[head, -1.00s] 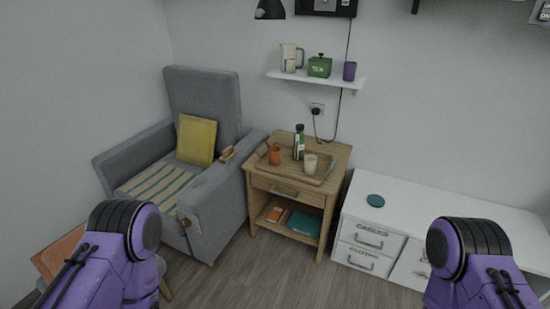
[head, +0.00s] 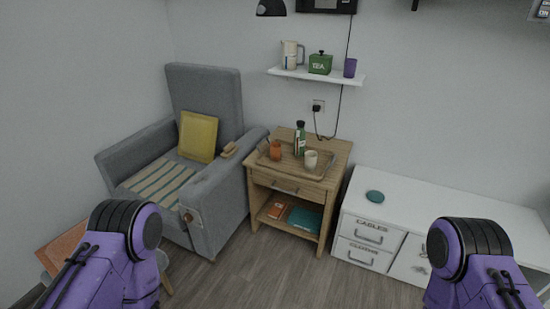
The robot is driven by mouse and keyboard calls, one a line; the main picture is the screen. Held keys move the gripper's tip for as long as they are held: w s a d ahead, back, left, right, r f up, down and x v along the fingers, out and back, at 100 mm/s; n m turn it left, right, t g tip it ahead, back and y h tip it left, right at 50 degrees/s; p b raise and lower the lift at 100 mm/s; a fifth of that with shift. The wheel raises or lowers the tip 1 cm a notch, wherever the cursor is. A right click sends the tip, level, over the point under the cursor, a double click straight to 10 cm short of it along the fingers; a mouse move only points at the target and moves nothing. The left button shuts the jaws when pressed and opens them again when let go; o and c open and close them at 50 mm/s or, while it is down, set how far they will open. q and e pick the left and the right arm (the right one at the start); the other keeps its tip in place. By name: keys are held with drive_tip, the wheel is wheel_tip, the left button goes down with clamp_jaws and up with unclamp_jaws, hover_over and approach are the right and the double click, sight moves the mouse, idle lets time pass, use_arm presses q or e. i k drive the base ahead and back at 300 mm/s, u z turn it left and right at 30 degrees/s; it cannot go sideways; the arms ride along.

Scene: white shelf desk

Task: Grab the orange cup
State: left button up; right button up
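The orange cup (head: 275,151) stands upright on a tray (head: 293,170) on top of the wooden side table (head: 340,158). A green bottle (head: 300,140) and a pale cup (head: 311,160) stand beside it on the same tray. Purple and black parts of my two arms show at the lower left and lower right, well in front of the table. Neither gripper's fingers are visible, and nothing touches the orange cup.
A grey armchair (head: 222,190) with a yellow cushion (head: 198,137) stands left of the table. A low white cabinet (head: 440,215) with a teal disc (head: 375,196) is at right. A wall shelf (head: 320,76) hangs above. Wooden floor (head: 255,280) lies clear in front.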

sight(275, 152)
drive_tip(key=z, duration=0.15)
drive_tip(key=k, duration=0.35)
drive_tip(key=u, duration=1.05)
drive_tip(key=i, duration=1.6)
drive_tip(key=z, duration=0.75)
